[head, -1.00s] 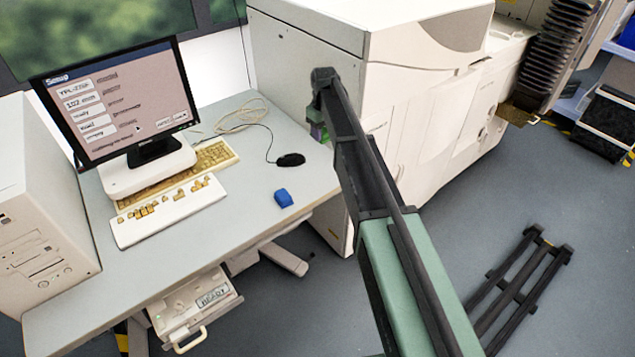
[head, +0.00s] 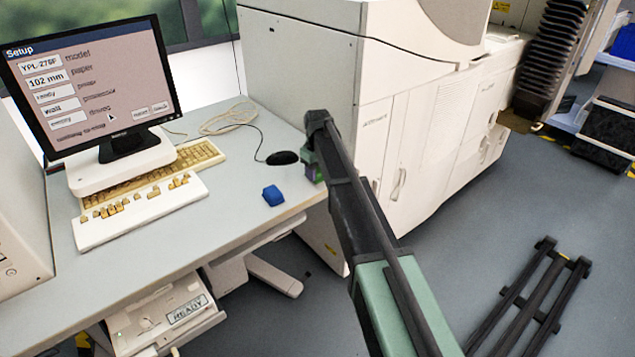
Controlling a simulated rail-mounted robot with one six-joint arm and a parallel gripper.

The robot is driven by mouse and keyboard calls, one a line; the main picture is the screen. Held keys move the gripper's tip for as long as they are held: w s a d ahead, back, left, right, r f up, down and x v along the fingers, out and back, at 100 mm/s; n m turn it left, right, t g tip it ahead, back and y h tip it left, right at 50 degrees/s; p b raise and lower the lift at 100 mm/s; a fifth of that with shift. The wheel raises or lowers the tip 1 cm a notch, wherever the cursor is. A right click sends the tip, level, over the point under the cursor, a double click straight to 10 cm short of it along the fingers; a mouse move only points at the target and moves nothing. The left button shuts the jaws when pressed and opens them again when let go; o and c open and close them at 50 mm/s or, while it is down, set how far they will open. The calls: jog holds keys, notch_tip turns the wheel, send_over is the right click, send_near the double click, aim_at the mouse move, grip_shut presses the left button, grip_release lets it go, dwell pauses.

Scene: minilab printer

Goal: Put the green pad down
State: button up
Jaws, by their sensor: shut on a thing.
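My gripper (head: 311,172) is at the far end of my arm, at the desk's right edge beside the white printer cabinet. It is small in the head view and mostly hidden behind my arm. A little green and purple shows there. The gripper is shut on the green pad, but the pad's outline cannot be told apart from the parts around it. Whether the pad touches the desk cannot be seen.
The grey desk (head: 235,215) holds a blue block (head: 273,195), a black mouse (head: 282,158), keyboards (head: 140,207) and a monitor (head: 95,85). The printer cabinet (head: 300,60) stands behind. The desk is bare around the blue block. A black rail frame (head: 530,295) lies on the floor.

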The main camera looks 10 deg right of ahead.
aim_at(319, 171)
jog(key=shift+p, duration=0.35)
jog(key=shift+f, duration=0.3)
jog(key=o, duration=1)
jog(key=shift+c, duration=0.2)
jog(key=shift+r, duration=0.1)
notch_tip(319, 171, up, 11)
jog(key=p, duration=1.1)
jog(key=s+m, duration=0.5)
jog(key=s, duration=3)
jog(key=r+p, duration=0.2)
jog(key=r, duration=0.1)
jog(key=r+p, duration=0.1)
jog(key=p, duration=0.1)
jog(key=shift+a+r, duration=0.15)
jog(key=shift+a, duration=0.1)
